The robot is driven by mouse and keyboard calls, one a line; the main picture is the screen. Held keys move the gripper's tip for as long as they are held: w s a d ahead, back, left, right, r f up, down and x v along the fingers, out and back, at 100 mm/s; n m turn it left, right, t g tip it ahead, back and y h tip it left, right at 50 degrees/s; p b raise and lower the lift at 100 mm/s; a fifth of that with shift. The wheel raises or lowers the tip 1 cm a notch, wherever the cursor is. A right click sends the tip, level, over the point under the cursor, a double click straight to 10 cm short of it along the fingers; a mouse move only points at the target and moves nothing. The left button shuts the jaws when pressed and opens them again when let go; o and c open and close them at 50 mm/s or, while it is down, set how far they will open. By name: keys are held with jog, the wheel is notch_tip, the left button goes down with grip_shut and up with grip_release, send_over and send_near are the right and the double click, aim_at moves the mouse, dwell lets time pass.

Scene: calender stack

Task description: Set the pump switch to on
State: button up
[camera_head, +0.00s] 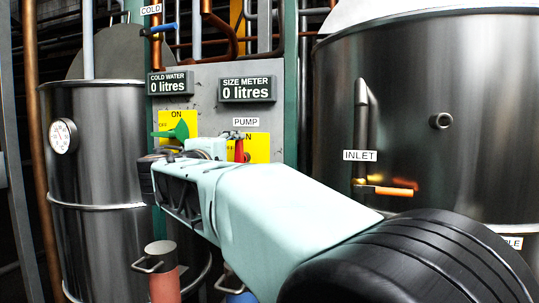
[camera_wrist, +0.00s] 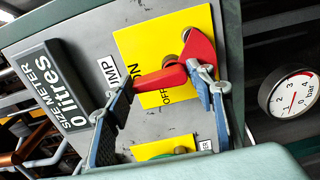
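The pump switch is a red lever (camera_wrist: 160,78) on a yellow plate (camera_wrist: 148,40) marked ON and OFF, under the PUMP label (camera_head: 246,122). The lever's free end points up the panel and lies beside the ON marking, with OFF off to its side. My gripper (camera_wrist: 162,78) is at the switch with its two blue fingers spread apart. One fingertip is close to the lever's free end. The other is near its pivot; whether either touches cannot be told. In the head view, the red lever (camera_head: 239,150) shows partly behind my gripper.
A green lever (camera_head: 180,131) on another yellow plate sits left of the pump switch and points left. Steel tanks stand left (camera_head: 100,160) and right (camera_head: 435,110). Two displays (camera_head: 247,89) read 0 litres. A pressure gauge (camera_wrist: 290,94) is in the wrist view.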

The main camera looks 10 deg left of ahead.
jog(key=shift+o, duration=1.2)
jog(key=shift+s, duration=0.1)
jog(key=s, duration=1.1)
jog(key=shift+s+a, duration=0.4)
jog(key=shift+a, duration=0.05)
